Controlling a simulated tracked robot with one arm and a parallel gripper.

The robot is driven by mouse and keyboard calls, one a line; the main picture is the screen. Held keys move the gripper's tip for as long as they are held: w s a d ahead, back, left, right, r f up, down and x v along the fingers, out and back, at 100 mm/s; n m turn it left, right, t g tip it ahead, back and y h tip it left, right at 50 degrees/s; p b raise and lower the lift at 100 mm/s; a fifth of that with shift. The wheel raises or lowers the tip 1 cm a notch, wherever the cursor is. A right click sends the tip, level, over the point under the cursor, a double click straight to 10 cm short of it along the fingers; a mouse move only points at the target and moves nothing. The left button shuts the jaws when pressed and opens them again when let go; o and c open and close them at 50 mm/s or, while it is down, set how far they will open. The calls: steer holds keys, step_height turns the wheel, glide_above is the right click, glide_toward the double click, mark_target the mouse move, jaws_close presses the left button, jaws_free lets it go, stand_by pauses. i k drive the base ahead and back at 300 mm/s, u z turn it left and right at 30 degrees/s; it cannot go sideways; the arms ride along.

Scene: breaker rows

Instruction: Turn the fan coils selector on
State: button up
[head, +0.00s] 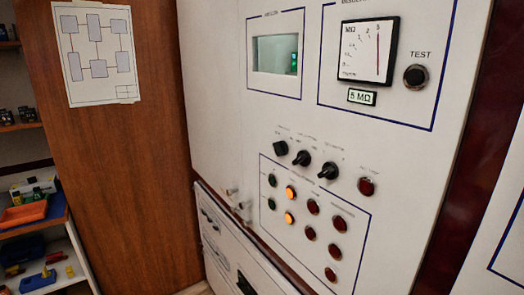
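A white panel (225,90) carries a row of three black rotary selectors: a left one (281,148), a middle one (302,157) and a right one (328,171). Small labels sit above them, too small to read, so I cannot tell which is the fan coils selector. The left one looks squarer; the middle and right ones have knobs that point to the lower left. Below them is a blue-outlined group of round lamps or buttons, with two glowing orange, an upper (291,192) and a lower (289,218). My gripper is not in view.
A red button (366,186) sits right of the selectors. Above are a meter (367,50), a black TEST button (415,77) and a small window (275,53). Metal latches (240,207) stick out at lower left. A wooden side panel (130,150) and shelves (35,225) stand at left.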

mark_target(281, 148)
steer(key=i, duration=0.95)
steer(key=z, duration=0.05)
